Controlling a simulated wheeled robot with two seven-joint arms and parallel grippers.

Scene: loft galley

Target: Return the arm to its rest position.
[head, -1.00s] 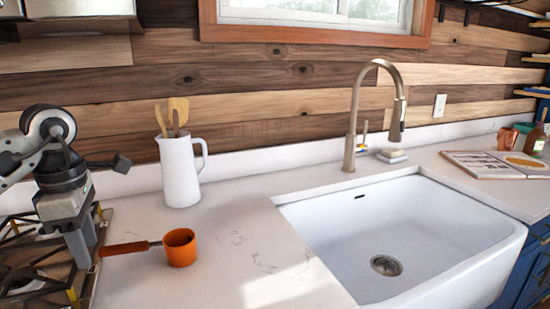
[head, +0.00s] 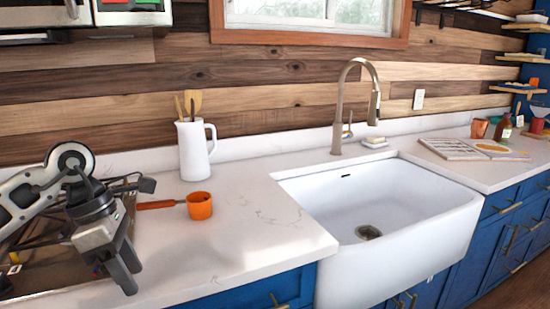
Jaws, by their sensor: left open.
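My left arm comes in from the left over the stove. Its gripper (head: 126,272) points down near the counter's front edge, open, with nothing between the fingers. An orange cup-shaped pan (head: 200,206) sits upright on the white counter, and its brown handle (head: 157,204) points left toward the stove. The gripper is in front of and to the left of the pan, apart from it. My right arm and gripper are not in view.
A stove with dark grates (head: 40,250) lies under my left arm. A white jug (head: 194,152) with wooden utensils stands behind the pan. A white sink (head: 390,210) and tall faucet (head: 341,105) are to the right. Bare counter (head: 255,235) lies between pan and sink.

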